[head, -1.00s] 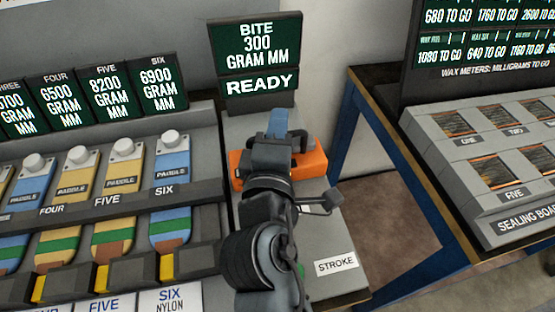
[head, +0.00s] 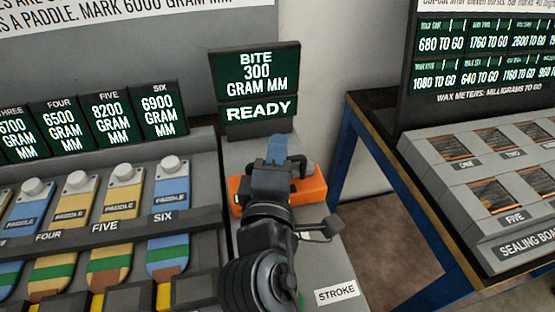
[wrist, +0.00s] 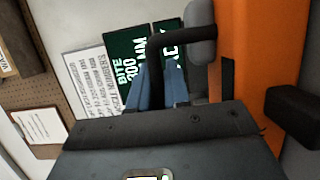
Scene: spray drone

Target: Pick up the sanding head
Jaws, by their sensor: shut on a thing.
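The sanding head looks to be the orange block (head: 309,189) with dark fittings, on the grey bench right of the paddle rack in the head view. My gripper (head: 277,150), with blue fingers, is over it and covers its middle. In the wrist view the orange body (wrist: 233,62) runs down the right side, with a dark curved handle reaching left from it. The blue fingers (wrist: 163,85) are close together at this handle, shut on it. I cannot tell whether the orange block touches the bench.
A READY display (head: 256,84) stands just behind. A row of paddles (head: 168,225) in a rack is close on the left. A grey bench strip labelled STROKE (head: 337,293) lies in front. A gap separates this bench from a blue-framed table with a sealing board (head: 500,185) on the right.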

